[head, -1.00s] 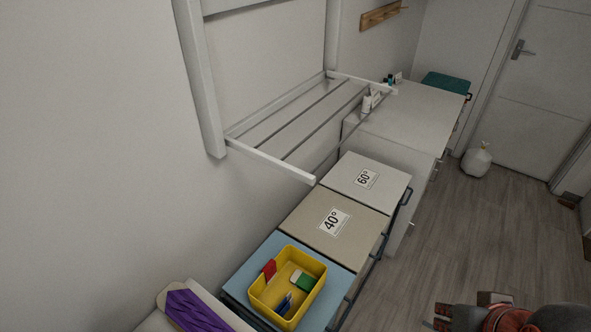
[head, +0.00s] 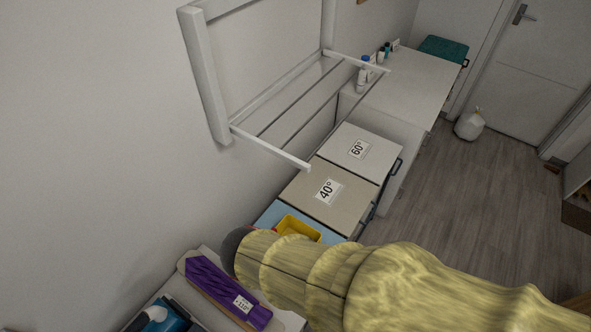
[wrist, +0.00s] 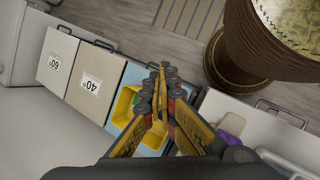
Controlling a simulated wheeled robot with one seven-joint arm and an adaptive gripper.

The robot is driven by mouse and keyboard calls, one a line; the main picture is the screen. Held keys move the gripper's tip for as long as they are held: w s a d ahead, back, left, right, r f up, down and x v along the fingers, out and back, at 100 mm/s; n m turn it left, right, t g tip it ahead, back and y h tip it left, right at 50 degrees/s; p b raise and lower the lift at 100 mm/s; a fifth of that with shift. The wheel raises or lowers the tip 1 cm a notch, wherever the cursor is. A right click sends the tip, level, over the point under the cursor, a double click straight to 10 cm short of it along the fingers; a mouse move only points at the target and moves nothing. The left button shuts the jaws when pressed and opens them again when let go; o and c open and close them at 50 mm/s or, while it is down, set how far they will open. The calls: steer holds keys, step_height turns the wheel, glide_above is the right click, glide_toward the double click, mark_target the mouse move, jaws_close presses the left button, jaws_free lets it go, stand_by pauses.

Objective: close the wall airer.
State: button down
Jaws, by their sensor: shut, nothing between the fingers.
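The wall airer (head: 213,85) is a white frame on the left wall in the head view. Its rack of thin rods (head: 270,150) is folded out from the frame's lower end and sticks out over the lidded bins. My gripper (wrist: 162,68) shows in the wrist view, with its fingers together and empty. It is above the yellow tray and bins, apart from them. In the head view my arm crosses the lower right, and the gripper's fingers cannot be made out there. I cannot make out the airer in the wrist view.
Bins labelled 40° (head: 326,190) and 60° (head: 358,149) stand under the airer. A yellow tray (head: 300,229) is partly hidden by my arm. A white counter (head: 415,85) holds bottles.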

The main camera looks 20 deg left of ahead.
steer(key=w+a+r+n+t+p, duration=0.1)
steer(key=w+a+r+n+t, duration=0.35)
steer(key=a+n, duration=0.25)
steer(key=w+a+r+n+t+p, duration=0.1)
steer(key=w+a+r+n+t, duration=0.2)
steer(key=a+n+t, duration=0.3)
steer(key=w+d+g, duration=0.1)
steer(key=w, duration=0.8)
steer(key=shift+w+d+r+n+y+b, duration=0.2)
steer(key=shift+d+n+y+b, duration=0.1)
steer(key=shift+d+b, duration=0.1)
